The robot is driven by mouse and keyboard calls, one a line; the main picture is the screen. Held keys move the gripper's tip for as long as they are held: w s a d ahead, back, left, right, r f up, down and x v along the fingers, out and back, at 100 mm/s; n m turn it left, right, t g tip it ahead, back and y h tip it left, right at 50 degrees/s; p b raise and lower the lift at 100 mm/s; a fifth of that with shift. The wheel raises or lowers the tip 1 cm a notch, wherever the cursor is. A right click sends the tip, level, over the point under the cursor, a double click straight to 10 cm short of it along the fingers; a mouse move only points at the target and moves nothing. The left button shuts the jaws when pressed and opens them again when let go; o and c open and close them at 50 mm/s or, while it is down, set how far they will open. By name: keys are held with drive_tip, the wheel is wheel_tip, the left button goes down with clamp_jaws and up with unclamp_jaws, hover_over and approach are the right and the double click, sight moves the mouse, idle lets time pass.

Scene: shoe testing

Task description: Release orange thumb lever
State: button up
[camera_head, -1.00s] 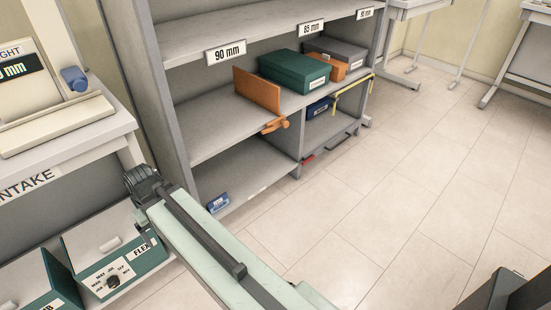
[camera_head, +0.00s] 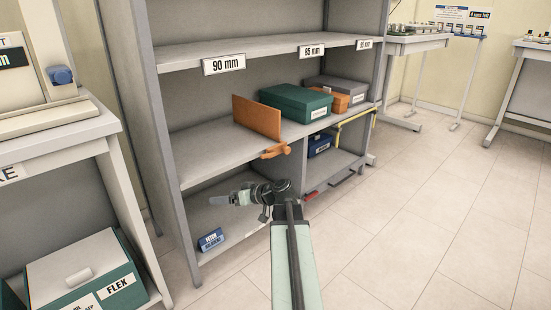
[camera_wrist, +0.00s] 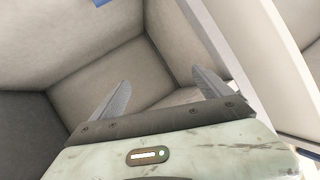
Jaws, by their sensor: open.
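The orange thumb lever (camera_head: 276,151) sits at the front edge of the middle shelf, at the foot of an upright orange divider panel (camera_head: 258,118). My gripper (camera_head: 222,200) is below and to the left of the lever in the head view, level with the lower shelf bay, and apart from the lever. In the wrist view my gripper (camera_wrist: 164,88) has its two grey fingers spread, with nothing between them. The wrist view faces bare grey shelf surfaces; the lever does not show there.
A green box (camera_head: 296,103), an orange box (camera_head: 341,102) and a grey box (camera_head: 337,87) stand right of the panel. A small blue labelled block (camera_head: 211,240) lies on the lower shelf. A FLEX box (camera_head: 84,272) is at lower left. Floor at right is clear.

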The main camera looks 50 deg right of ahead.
sight(270, 154)
drive_tip(key=s+d+r+m+t+h, duration=0.1)
drive_tip(key=s+d+r+t+h, duration=0.3)
drive_tip(key=d, duration=0.6)
drive_tip(key=s+d+r+m+t+h, duration=0.1)
drive_tip(key=s+d+r, duration=0.5)
drive_tip(key=d, duration=0.4)
drive_tip(key=w, duration=0.4)
drive_tip(key=w+f, duration=0.1)
drive_tip(key=w, duration=0.2)
drive_tip(key=shift+w+d, duration=0.1)
drive_tip(key=shift+d, duration=0.25)
drive_tip(key=c, duration=1.3)
drive_tip(key=shift+o, duration=0.2)
drive_tip(key=shift+d+r, duration=0.1)
drive_tip(key=shift+d, duration=0.45)
drive_tip(key=shift+a, duration=0.25)
drive_tip(key=shift+c, duration=0.5)
drive_tip(key=shift+a+m, duration=0.15)
drive_tip(key=shift+m, duration=0.25)
